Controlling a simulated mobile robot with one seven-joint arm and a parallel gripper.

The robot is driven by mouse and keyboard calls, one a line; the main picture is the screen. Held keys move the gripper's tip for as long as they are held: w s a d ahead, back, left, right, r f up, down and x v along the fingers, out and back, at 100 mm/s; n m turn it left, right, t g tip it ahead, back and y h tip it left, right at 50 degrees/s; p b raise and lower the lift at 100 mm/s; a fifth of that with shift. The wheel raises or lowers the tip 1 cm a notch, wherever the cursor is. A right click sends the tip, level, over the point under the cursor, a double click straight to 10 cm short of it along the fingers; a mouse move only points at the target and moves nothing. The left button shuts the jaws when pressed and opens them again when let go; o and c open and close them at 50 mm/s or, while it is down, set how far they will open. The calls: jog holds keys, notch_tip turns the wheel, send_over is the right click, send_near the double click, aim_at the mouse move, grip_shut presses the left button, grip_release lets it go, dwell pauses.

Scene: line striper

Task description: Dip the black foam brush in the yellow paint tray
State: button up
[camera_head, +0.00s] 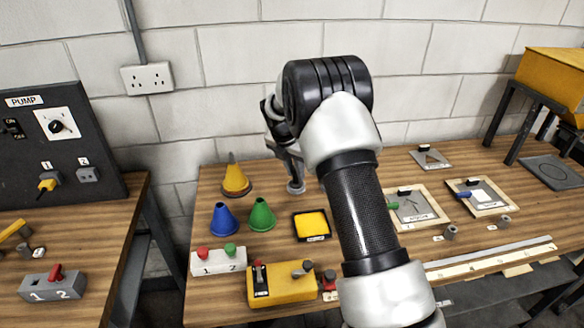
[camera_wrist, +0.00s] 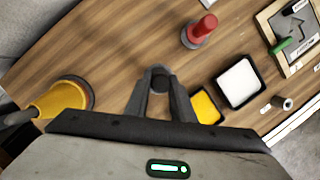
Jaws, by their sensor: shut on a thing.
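My gripper (camera_wrist: 161,85) is shut on the black foam brush (camera_wrist: 160,79), which shows in the wrist view only as a dark rounded end between the fingertips. The rest of it is hidden. In the head view my gripper (camera_head: 294,172) points down at the back of the bench, and a small grey round base shows just below it. The yellow paint tray (camera_head: 311,225) is a black-rimmed square with yellow paint, in front and a little right of my gripper. In the wrist view the tray (camera_wrist: 206,107) is right of the fingers and partly hidden by them.
A white paint tray (camera_wrist: 241,81) and a red-handled brush (camera_wrist: 200,30) stand beyond the yellow tray in the wrist view. A yellow cone (camera_head: 236,180), blue funnel (camera_head: 225,217) and green funnel (camera_head: 261,214) are left of my gripper. A yellow lever box (camera_head: 280,287) sits at the front edge.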

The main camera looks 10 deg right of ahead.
jog(key=shift+s+d+f+b, duration=0.4)
jog(key=shift+s+b, duration=0.15)
jog(key=shift+s, duration=1.65)
jog(key=shift+s+d+f+b, duration=0.35)
jog(key=shift+s+f+b, duration=0.15)
jog(key=shift+s, duration=1.7)
jog(key=shift+s+d+f+b, duration=0.4)
jog(key=shift+s+b, duration=0.2)
jog(key=shift+s, duration=1.6)
jog(key=shift+f, duration=0.35)
notch_tip(320, 180, up, 4)
jog(key=p, duration=0.3)
jog(key=shift+r+p, duration=0.25)
jog(key=shift+p, duration=0.1)
